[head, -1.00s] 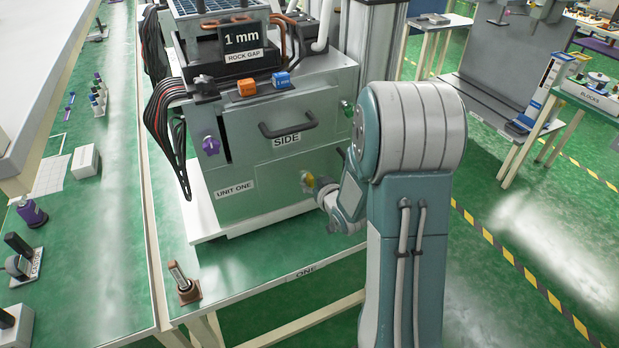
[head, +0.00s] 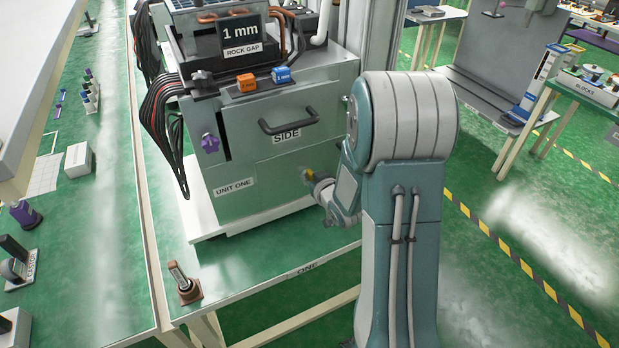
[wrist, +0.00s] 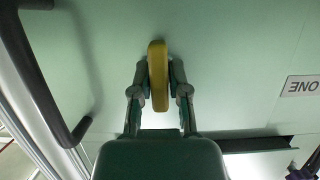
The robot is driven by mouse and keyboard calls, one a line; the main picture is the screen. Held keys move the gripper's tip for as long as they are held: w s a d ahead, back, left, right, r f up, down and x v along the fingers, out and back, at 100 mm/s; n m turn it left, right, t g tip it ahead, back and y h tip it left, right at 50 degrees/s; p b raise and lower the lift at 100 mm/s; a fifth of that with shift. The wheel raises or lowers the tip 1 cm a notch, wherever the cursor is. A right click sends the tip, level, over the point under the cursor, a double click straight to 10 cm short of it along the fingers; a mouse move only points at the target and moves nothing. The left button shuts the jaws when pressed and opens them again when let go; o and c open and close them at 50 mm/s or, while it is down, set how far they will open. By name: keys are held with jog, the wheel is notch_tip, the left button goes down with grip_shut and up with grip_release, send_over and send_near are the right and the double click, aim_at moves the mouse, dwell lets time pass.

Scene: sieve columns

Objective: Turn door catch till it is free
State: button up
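The yellow door catch (head: 308,173) sits low on the right part of the grey-green side panel (head: 270,172) of the unit. In the wrist view the catch (wrist: 158,65) is a long yellow bar, upright in the picture, standing out from the pale panel (wrist: 230,50). My gripper (wrist: 158,88) has one finger on each side of the bar, and both seem to touch it. In the head view my gripper (head: 317,180) reaches the catch from the right and partly covers it. A purple knob (head: 210,143) is on the unit's left side.
A dark handle (head: 289,120) sticks out above the catch; a dark bar handle (wrist: 40,80) shows at left in the wrist view. Orange (head: 246,83) and blue (head: 281,75) blocks sit on the unit's ledge. A small brown stand (head: 185,285) is on the green table.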

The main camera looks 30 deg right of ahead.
jog(key=o, duration=0.3)
jog(key=s+a+r+g+h, duration=0.2)
jog(key=s+a+r+g, duration=0.25)
jog(key=s+r, duration=0.85)
jog(key=s+a+r+g+y, duration=0.1)
jog(key=s+a+r+g, duration=0.1)
jog(key=s+a, duration=0.2)
jog(key=s+a+r+g+y, duration=0.1)
jog(key=s+a, duration=0.4)
jog(key=s, duration=0.5)
notch_tip(320, 180, up, 2)
jog(key=shift+s+a+r+g, duration=0.1)
jog(key=shift+s+a+g, duration=0.25)
jog(key=shift+g, duration=0.1)
